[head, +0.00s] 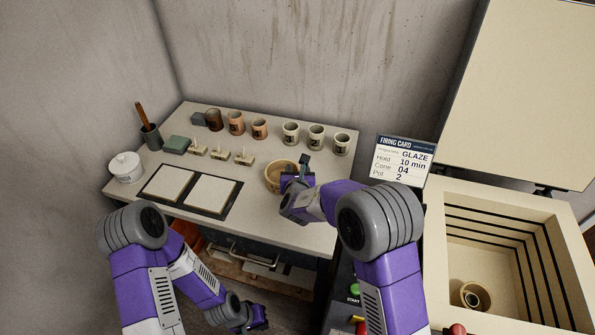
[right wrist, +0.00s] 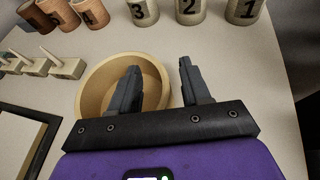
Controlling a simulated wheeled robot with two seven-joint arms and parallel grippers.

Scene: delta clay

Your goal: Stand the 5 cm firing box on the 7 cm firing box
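A round tan firing box (head: 273,180), open at the top, stands on the bench top near its front right; it also shows in the right wrist view (right wrist: 92,92). My right gripper (head: 298,170) is at its right side, fingers apart. In the right wrist view the right gripper (right wrist: 160,85) has one finger over the box's inside and the other outside its right wall, with a gap between. A second round tan box (head: 484,291) stands on the kiln floor with a small cup-like thing in it. I cannot read either box's height. My left gripper (head: 256,318) hangs low before the bench; its opening is unclear.
The open kiln (head: 520,195) stands at the right, with a firing card (head: 403,162) beside it. Numbered cups (head: 316,137) line the bench's back.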

